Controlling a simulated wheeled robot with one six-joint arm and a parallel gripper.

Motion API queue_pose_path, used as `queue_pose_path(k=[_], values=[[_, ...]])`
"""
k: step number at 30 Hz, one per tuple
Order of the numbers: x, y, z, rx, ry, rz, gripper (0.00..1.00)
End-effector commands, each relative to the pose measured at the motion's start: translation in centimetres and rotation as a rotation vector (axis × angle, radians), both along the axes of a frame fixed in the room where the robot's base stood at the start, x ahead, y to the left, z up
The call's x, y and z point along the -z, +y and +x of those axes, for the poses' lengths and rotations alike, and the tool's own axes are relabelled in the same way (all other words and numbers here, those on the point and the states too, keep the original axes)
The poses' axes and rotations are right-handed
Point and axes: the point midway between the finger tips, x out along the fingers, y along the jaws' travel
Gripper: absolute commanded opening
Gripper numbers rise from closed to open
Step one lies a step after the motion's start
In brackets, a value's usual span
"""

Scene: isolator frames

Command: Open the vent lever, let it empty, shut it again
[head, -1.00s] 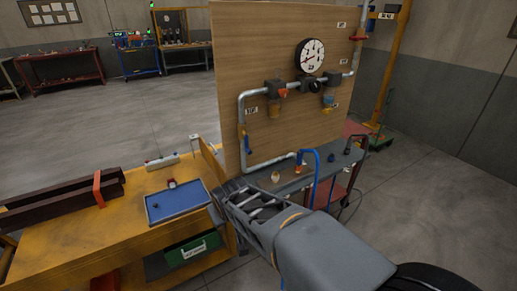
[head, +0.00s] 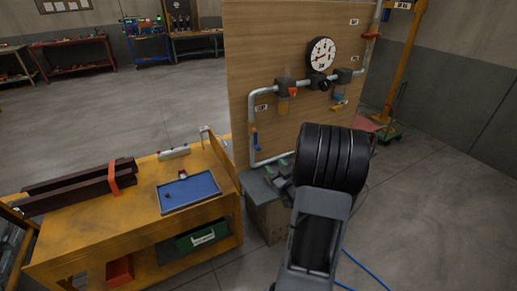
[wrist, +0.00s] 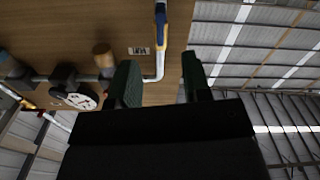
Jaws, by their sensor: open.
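Several valve levers sit on a pipe on the wooden board; their labels are too small to read, so I cannot tell which is the vent. A blue lever (head: 254,141) hangs along the left vertical pipe; it also shows in the wrist view (wrist: 161,18). An orange-red lever (head: 293,92) and a yellow lever (head: 339,105) sit along the upper pipe. A round gauge (head: 321,53) is above them. My gripper (wrist: 159,62) is open and empty, apart from the blue lever. In the head view my arm partly hides it.
A yellow bench (head: 110,222) with a blue tray (head: 190,192) and dark beams (head: 80,185) stands left of the board (head: 245,60). Open floor lies to the right.

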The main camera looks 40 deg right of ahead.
Motion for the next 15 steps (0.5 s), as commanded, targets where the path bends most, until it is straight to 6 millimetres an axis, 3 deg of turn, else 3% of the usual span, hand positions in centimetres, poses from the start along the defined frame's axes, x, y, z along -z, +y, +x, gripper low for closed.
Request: queue_pose_path(k=[15], values=[[-0.2, -1.1, 9.3, -0.004, 0.001, -0.001, 0.44]])
